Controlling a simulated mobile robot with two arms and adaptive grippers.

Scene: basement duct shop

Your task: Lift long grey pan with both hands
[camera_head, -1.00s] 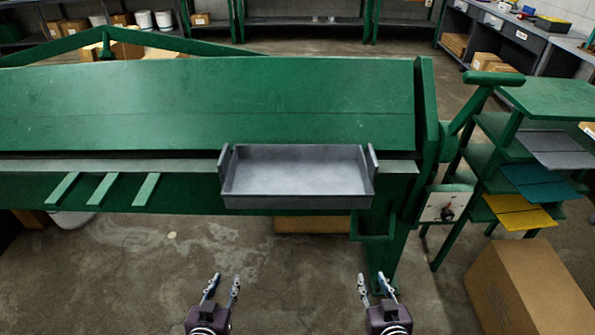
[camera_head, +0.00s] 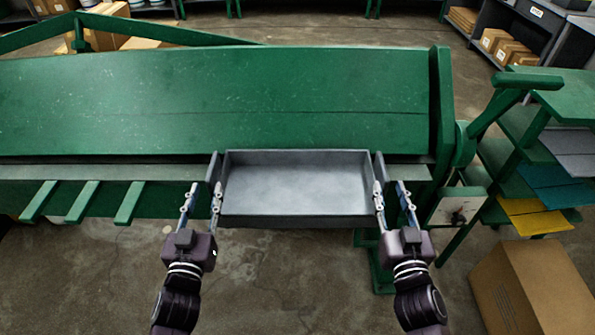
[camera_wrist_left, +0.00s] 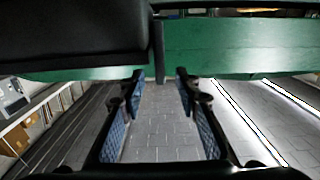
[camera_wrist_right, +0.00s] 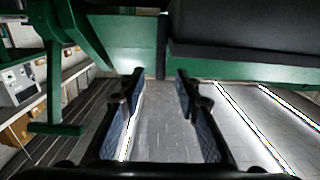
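The long grey pan (camera_head: 297,185) is a shallow open tray with an upright flange at each end. It sits level at the front edge of the green machine. My left gripper (camera_head: 206,190) is open at the pan's left end. In the left wrist view, the left flange (camera_wrist_left: 158,60) lines up with the gap between its fingers. My right gripper (camera_head: 390,189) is open at the right end, and in the right wrist view the right flange (camera_wrist_right: 162,48) lines up with its finger gap. Neither gripper is closed on a flange. The pan's underside is hidden.
The green machine (camera_head: 220,100) fills the space behind the pan. Several green bars (camera_head: 83,202) stick out at its left front. A control box (camera_head: 457,208), a rack of coloured sheets and a cardboard box (camera_head: 530,290) stand at the right. The floor in front is clear.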

